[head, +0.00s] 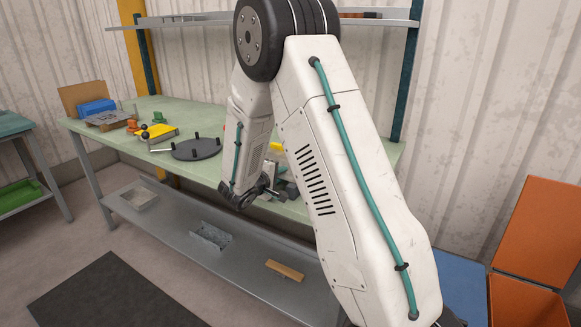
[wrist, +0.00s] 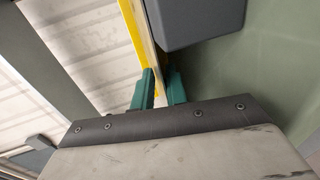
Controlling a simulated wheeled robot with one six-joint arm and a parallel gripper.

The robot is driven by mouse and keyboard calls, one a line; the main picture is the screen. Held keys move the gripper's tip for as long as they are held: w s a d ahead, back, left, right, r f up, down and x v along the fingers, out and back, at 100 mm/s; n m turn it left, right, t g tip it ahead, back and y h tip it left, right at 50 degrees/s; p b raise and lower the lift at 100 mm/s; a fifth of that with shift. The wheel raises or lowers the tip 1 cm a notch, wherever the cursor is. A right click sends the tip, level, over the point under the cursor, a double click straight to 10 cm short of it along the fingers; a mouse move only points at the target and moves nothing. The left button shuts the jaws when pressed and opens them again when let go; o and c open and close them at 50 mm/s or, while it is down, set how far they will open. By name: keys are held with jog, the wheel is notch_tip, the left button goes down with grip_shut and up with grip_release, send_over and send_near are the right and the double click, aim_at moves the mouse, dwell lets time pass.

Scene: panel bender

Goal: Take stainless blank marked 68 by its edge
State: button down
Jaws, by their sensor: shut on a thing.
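In the wrist view my gripper (wrist: 160,88) has its two green fingers closed on a thin yellow piece (wrist: 137,35), which runs up and away between them. A dark grey block (wrist: 198,22) is close beside it on the right. In the head view my arm covers much of the bench, and the fingertips cannot be made out near my wrist. A small yellow part (head: 275,148) shows on the bench behind the arm. I see no number 68, and I cannot make out a stainless blank.
The lower shelf (head: 175,225) holds a metal tray (head: 210,236) and a tan block (head: 285,270). An orange bin (head: 527,301) stands at right.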

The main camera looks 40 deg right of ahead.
jog(key=shift+s+f, duration=0.1)
jog(key=shift+f, duration=0.05)
jog(key=shift+a+r, duration=0.1)
jog(key=shift+r, duration=1.15)
jog(key=shift+v, duration=3.1)
jog(key=shift+a+r, duration=0.1)
jog(key=shift+a, duration=0.3)
